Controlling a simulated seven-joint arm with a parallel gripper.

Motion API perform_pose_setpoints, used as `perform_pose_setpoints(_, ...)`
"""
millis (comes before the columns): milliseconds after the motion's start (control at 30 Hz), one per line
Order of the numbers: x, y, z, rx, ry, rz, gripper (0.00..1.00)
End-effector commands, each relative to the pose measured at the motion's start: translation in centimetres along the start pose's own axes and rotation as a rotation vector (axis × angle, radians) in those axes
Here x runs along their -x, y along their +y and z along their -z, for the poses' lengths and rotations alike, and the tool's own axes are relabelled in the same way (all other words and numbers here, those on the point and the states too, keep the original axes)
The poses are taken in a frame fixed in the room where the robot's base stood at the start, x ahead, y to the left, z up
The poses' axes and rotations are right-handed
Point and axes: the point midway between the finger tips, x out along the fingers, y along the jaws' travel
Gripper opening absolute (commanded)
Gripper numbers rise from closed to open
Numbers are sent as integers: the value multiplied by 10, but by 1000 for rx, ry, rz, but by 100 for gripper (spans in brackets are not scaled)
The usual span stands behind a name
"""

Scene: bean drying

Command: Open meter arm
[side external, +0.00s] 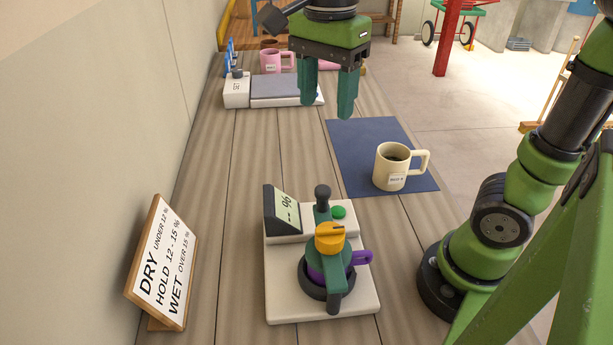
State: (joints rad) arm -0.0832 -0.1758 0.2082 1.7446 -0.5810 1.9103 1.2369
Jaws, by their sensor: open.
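The moisture meter (280,300) stands at the front of the bench, with a cream base and a tilted display (284,209) reading "-- %". Its teal meter arm (334,290) lies down across a dark round ring, with a yellow knob (330,238) on top. A purple cup (361,257) with a handle sits under the arm, mostly hidden. A black-topped post (323,197) stands behind the yellow knob. My gripper (328,108) is open and empty, pointing down, well above the bench and behind the meter, apart from it.
A cream mug (392,167) with dark contents stands on a blue mat (352,150) right of the meter. A scale (237,92) and pink mugs (271,61) are at the back. A DRY/HOLD/WET sign (163,262) leans at left. Bare bench (255,150) lies behind the meter.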

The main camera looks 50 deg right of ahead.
Motion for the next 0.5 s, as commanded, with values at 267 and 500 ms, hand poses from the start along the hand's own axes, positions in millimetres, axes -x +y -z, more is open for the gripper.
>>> perform_pose_setpoints(267,-38,1,0,-8,0,-6,56)
perform_pose_setpoints(500,-91,1,0,-6,-1,-6,56)
